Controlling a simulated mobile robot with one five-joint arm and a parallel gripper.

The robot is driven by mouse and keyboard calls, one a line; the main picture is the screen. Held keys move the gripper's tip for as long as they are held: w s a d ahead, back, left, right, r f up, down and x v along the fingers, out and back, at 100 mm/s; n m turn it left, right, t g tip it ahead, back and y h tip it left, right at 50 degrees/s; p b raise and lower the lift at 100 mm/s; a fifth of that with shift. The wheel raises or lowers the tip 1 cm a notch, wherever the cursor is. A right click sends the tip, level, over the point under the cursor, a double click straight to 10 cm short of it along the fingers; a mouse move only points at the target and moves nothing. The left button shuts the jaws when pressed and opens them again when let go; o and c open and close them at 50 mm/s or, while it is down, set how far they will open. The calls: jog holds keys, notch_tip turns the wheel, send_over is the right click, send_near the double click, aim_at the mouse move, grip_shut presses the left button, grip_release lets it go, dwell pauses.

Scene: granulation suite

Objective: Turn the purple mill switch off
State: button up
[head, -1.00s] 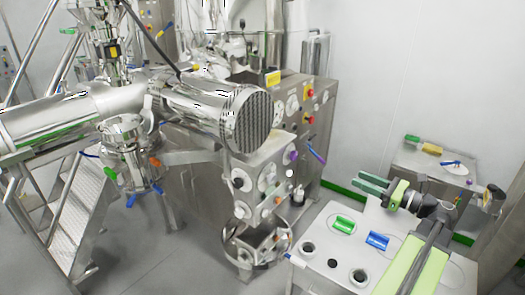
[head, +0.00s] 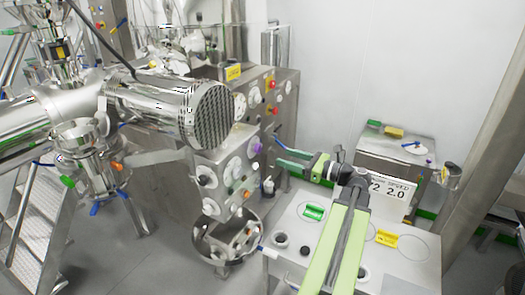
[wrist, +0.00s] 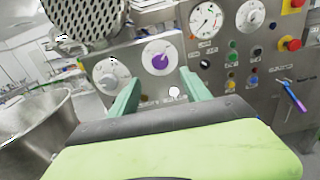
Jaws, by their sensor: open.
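The purple mill switch (wrist: 159,61) is a purple knob on a white round dial on the steel control panel (wrist: 100,105). It lies just beyond and between my fingertips in the wrist view. In the head view the purple switch (head: 257,148) shows small on the panel, left of my fingers. My gripper (head: 278,154) has green fingers, spread apart and empty, pointing at the panel. In the wrist view my gripper (wrist: 157,80) shows one finger on each side below the dial. No contact with the switch can be made out.
A white dial (wrist: 110,75) sits left of the switch. A blue-purple handle (wrist: 291,96) and red stop buttons (wrist: 291,43) are at the right. The ribbed motor (head: 212,115) overhangs the panel. A pale worktop (head: 410,262) lies below my arm, carrying a green item (head: 314,212).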

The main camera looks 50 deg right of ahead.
aim_at(260, 150)
jog(key=x, duration=1)
jog(key=shift+w, duration=0.25)
grip_shut()
